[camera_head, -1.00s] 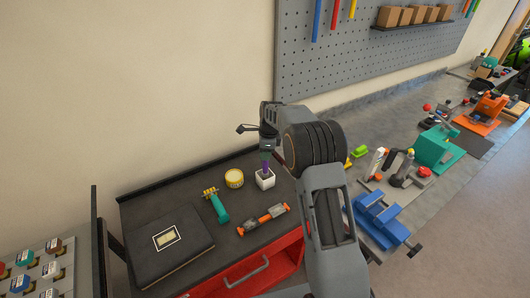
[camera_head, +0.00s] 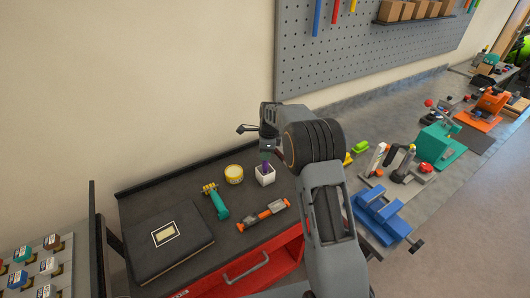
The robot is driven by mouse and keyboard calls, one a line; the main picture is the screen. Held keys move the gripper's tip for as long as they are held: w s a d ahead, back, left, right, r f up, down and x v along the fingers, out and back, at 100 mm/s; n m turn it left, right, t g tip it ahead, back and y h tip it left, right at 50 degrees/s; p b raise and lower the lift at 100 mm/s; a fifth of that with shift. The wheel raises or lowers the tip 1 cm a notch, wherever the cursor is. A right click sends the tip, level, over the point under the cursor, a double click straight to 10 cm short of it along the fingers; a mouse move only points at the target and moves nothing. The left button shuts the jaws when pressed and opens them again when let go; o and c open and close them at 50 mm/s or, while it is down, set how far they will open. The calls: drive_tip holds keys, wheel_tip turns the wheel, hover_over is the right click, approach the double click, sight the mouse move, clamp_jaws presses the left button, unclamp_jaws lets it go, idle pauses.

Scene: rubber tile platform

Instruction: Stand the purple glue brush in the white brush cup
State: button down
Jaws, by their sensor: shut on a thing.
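The purple glue brush (camera_head: 265,168) is upright, its lower end inside the opening of the white brush cup (camera_head: 265,178). Only a short purple length shows between my gripper and the cup's rim. The white cup is square and stands on the dark top of the red cabinet. My gripper (camera_head: 266,150) is above the cup, pointing down, and is shut on the brush's upper part. The fingertips are small and partly hidden by the wrist.
A yellow tin (camera_head: 234,174) stands just left of the cup. A teal-handled tool (camera_head: 217,202), an orange and grey tool (camera_head: 263,215) and a black book (camera_head: 168,238) lie in front and left. A blue vise (camera_head: 385,218) is right of my arm.

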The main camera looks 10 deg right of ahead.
drive_tip(key=shift+f, duration=0.25)
drive_tip(key=c, duration=0.8)
unclamp_jaws()
drive_tip(key=shift+c, duration=0.2)
wheel_tip(320, 180, up, 14)
drive_tip(key=d+b, duration=0.1)
drive_tip(key=shift+s+d, duration=0.15)
drive_tip(key=shift+d, duration=0.2)
drive_tip(key=shift+f, duration=0.15)
